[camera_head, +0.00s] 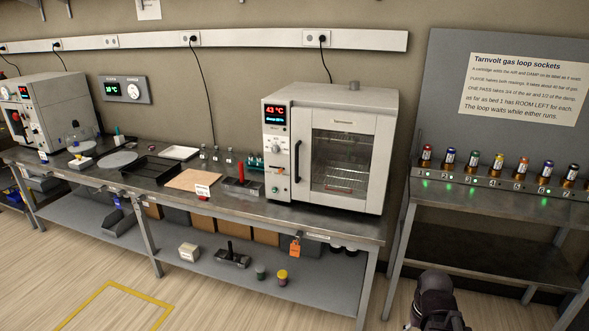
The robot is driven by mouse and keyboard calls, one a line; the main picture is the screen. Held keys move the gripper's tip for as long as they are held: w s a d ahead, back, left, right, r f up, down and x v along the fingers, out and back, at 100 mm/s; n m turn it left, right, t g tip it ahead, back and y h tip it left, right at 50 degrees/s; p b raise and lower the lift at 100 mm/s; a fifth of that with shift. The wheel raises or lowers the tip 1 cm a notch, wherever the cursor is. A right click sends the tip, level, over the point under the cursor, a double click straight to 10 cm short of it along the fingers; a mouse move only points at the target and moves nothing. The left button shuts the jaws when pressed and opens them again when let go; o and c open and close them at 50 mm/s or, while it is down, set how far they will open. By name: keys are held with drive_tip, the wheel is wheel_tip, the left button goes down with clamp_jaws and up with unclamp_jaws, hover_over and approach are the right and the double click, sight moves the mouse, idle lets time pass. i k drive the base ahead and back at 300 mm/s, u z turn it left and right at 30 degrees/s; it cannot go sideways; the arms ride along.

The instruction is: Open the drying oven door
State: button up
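The drying oven (280,95) is a pale grey box on the right end of the metal bench, with a red display reading about 43 °C. Its door (383,165) has a large window with wire shelves behind it, and it looks shut. A slim dark vertical handle (297,160) sits at the door's left edge, beside the control panel. A red item lies low behind the glass. My gripper (437,312) shows as a dark shape at the bottom right, below and right of the oven and well apart from it. Its fingers are not clear.
A similar box (60,100) stands at the bench's far left. A tan board (193,180), a black tray (150,169) and small bottles lie left of the oven. A rack (485,184) of coloured cartridges stands at right. The floor (205,300) in front is clear.

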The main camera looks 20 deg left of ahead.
sight(304, 120)
drive_tip(key=k, duration=0.2)
drive_tip(key=z, duration=0.3)
drive_tip(key=i, duration=1.25)
drive_tip(key=u, duration=0.3)
